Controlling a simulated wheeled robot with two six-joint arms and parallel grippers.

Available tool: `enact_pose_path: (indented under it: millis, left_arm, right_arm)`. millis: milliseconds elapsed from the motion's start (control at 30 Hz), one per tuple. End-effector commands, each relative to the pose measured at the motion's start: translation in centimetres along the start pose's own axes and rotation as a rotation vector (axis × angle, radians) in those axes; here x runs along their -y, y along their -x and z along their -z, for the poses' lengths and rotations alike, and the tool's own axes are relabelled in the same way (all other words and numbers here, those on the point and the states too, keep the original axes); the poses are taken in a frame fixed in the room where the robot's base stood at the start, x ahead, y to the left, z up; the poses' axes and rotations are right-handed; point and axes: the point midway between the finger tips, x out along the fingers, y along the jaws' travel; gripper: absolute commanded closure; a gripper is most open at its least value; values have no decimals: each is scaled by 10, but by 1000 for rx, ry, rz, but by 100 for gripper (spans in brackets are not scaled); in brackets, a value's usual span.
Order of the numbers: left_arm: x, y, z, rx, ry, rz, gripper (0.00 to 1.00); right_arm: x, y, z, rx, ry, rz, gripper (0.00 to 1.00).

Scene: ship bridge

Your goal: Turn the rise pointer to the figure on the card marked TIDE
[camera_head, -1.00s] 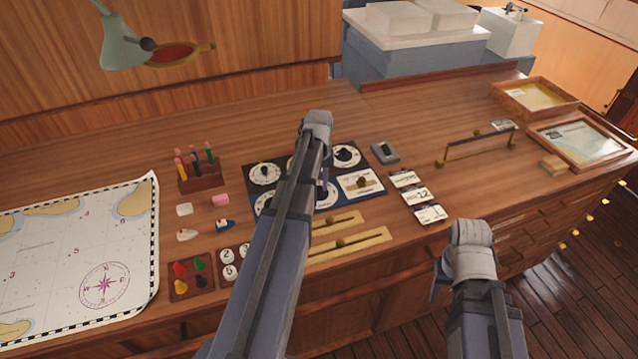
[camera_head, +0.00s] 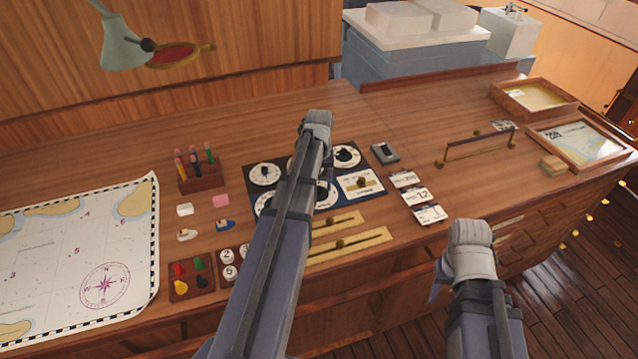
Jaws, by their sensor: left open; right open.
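A dark panel (camera_head: 253,187) with several round white dials lies on the desk. A dial shows at its upper left (camera_head: 264,174) and another at its upper right (camera_head: 346,156). My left arm covers the panel's middle, and I cannot tell which dial has the rise pointer. A pale plate with a brass knob (camera_head: 362,183) sits at the panel's lower right. Three small cards lie right of it: a top card (camera_head: 404,179), a middle card (camera_head: 416,196) showing 12, and a lower card (camera_head: 430,214). Their headings are too small to read. Both arms show, but their grippers are hidden.
Brass slider strips (camera_head: 348,243) lie in front of the panel, and a small grey device (camera_head: 385,152) behind the cards. A brass-ended rail (camera_head: 478,145) stands to the right. A chart (camera_head: 75,250), pencil holder (camera_head: 201,176) and counter tray (camera_head: 191,282) are at left.

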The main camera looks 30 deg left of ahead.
Motion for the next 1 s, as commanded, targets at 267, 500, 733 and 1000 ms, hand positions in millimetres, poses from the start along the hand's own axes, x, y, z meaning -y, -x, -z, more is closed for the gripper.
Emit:
enact_pose_path:
  millis: [267,500,733,1000]
  left_arm:
    - [0,28,0,0,0,0,40]
    - [0,61,0,0,0,0,40]
    - [0,77,0,0,0,0,40]
    - [0,76,0,0,0,0,40]
  right_arm:
    - [-3,28,-2,0,1,0,50]
    - [-6,61,-4,0,-1,1,50]
    - [-7,76,-4,0,-7,2,50]
    - [-7,75,-4,0,-7,2,50]
